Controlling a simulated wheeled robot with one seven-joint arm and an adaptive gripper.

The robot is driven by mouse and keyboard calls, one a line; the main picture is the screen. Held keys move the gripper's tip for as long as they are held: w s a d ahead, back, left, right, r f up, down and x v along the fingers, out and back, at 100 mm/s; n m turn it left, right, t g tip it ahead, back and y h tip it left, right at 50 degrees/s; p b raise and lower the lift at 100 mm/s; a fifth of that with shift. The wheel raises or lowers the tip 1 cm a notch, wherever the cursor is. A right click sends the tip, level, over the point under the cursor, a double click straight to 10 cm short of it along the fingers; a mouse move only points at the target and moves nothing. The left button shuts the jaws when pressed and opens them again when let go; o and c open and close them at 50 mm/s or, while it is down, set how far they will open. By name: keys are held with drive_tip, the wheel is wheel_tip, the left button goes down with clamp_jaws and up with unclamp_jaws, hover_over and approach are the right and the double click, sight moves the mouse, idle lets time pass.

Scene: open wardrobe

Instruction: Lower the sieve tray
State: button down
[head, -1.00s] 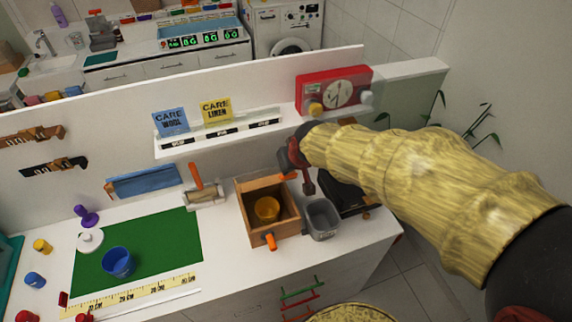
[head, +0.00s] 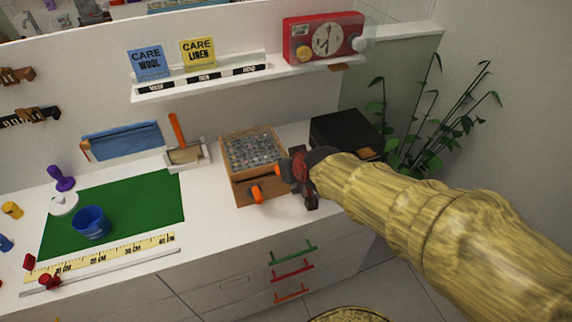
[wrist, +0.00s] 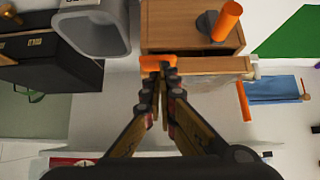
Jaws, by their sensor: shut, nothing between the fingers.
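The sieve tray (head: 252,150), a wooden frame with grey speckled mesh or contents, lies over the wooden box (head: 240,191) on the counter. I cannot tell whether it is fully flush. An orange tab (head: 284,169) sticks out at its right side. My gripper (head: 299,174) is just right of this tab, with its fingers shut and empty. In the wrist view, the gripper's fingertips (wrist: 158,78) are at the orange tab (wrist: 158,63), beside the wooden edge (wrist: 205,67). An orange knob (head: 256,194) is on the box's front. The box's inside is hidden.
A grey bin (wrist: 95,28) stands beside the box, hidden by my gripper in the head view. A black case (head: 345,130) is behind my gripper. A shelf (head: 200,80) runs above. A green mat (head: 120,208) with a blue cup (head: 91,222) lies left.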

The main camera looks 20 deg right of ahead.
drive_tip(key=f, duration=0.1)
drive_tip(key=s+f+b, duration=0.1)
drive_tip(key=f, duration=0.1)
drive_tip(key=shift+b, duration=0.3)
drive_tip(key=shift+f, duration=0.1)
